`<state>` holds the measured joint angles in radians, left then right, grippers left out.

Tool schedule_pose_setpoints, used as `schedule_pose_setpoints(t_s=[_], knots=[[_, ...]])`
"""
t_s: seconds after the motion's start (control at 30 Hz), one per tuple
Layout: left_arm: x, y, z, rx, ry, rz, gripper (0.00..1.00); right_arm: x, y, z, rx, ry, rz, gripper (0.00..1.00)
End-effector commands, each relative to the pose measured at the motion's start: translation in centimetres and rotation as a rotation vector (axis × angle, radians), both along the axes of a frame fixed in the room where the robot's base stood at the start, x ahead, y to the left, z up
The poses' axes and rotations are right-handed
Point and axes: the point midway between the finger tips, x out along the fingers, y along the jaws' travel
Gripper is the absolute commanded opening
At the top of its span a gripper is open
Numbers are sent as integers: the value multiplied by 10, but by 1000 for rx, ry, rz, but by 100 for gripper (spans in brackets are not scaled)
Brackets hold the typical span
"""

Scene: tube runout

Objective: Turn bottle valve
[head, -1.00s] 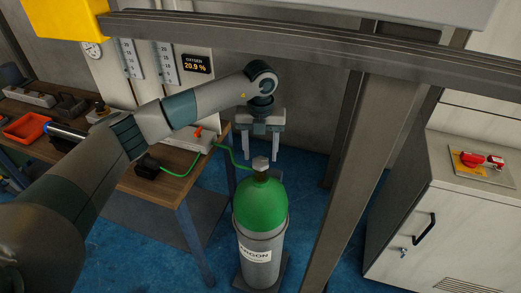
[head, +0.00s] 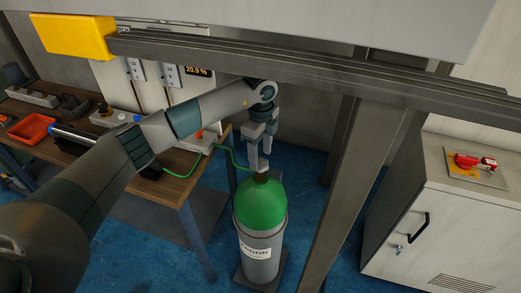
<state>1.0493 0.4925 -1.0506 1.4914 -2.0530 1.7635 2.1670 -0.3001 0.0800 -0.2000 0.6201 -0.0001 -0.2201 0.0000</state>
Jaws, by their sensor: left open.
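The gas bottle (head: 262,212) stands upright on the floor, with a green shoulder and a grey body labelled ARGON. Its valve at the top is mostly hidden by my gripper; a little of the neck (head: 261,178) shows. My left gripper (head: 259,162) points down right at the bottle's top, with its fingers open. I cannot tell whether the fingers touch the valve or stand around it. A green hose (head: 228,154) runs from the valve area to a box on the bench. My right gripper is out of view.
A wooden bench (head: 185,186) with an orange tray (head: 31,129) and tools stands at the left. A metal post (head: 350,190) rises close right of the bottle, under a long beam (head: 300,72). A grey cabinet (head: 440,220) stands at the right.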

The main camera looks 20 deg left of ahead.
Motion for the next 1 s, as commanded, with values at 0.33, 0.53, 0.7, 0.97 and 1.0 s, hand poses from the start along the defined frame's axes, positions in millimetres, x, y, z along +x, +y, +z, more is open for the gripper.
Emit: schedule_pose_setpoints(t_s=[0.33,0.53,0.7,0.97,1.0], knots=[[0,0,0,0,-1,39,54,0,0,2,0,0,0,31],[0,0,-5,0,0,38,54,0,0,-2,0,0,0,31],[0,0,-14,1,0,37,54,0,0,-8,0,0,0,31],[0,0,-21,1,0,37,54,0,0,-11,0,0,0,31],[0,0,-21,1,0,36,54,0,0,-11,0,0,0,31]])
